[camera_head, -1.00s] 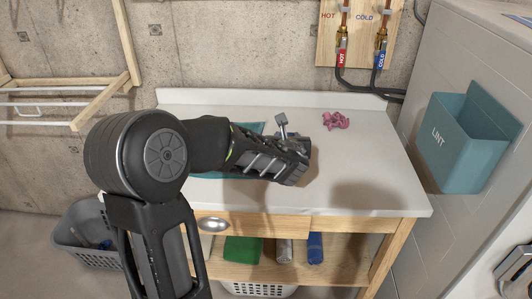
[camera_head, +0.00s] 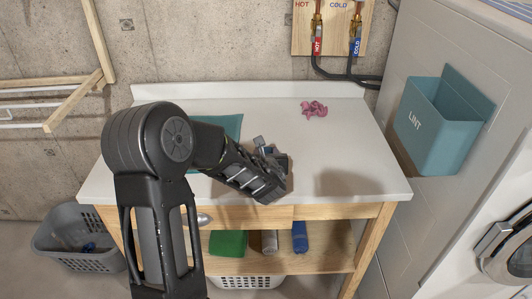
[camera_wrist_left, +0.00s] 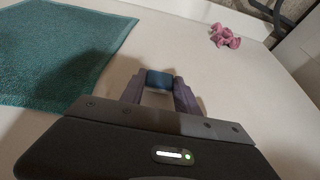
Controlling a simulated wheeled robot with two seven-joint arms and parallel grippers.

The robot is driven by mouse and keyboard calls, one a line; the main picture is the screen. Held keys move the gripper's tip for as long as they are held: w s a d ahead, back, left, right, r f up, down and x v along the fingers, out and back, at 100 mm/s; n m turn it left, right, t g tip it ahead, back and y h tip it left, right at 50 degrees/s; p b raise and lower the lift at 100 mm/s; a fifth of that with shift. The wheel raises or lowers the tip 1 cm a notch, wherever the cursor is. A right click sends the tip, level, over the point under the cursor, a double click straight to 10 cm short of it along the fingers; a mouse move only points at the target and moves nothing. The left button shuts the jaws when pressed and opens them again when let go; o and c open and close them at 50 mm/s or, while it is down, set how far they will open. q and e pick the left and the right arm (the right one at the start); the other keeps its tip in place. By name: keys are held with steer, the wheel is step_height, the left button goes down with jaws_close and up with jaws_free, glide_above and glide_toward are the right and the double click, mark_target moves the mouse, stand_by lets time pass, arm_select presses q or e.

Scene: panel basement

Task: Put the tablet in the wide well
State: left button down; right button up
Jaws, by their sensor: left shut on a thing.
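My left gripper (camera_head: 276,162) is above the white worktop, towards its front middle. In the left wrist view, the fingers (camera_wrist_left: 159,92) are shut on a small dark blue block (camera_wrist_left: 160,77), which I take to be the tablet. The block sits between the fingertips, and its lower part is hidden. In the head view I cannot make it out clearly at the gripper. I see no wide well that I can identify in either view. My right gripper is not in view.
A teal cloth (camera_head: 228,126) and a crumpled pink cloth (camera_head: 314,109) lie on the worktop (camera_head: 345,140). A teal lint bin (camera_head: 440,128) hangs on the machine at right, whose round door (camera_head: 508,250) shows below. A grey basket (camera_head: 75,235) stands at left.

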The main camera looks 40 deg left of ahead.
arm_select(q)
steer(key=shift+f, duration=0.15)
steer(key=c, duration=0.9)
jaws_free()
steer(key=shift+r, duration=0.25)
steer(key=b+v, duration=0.1)
steer(key=v, duration=1.1)
steer(key=shift+d, duration=0.1)
steer(key=shift+o, duration=0.2)
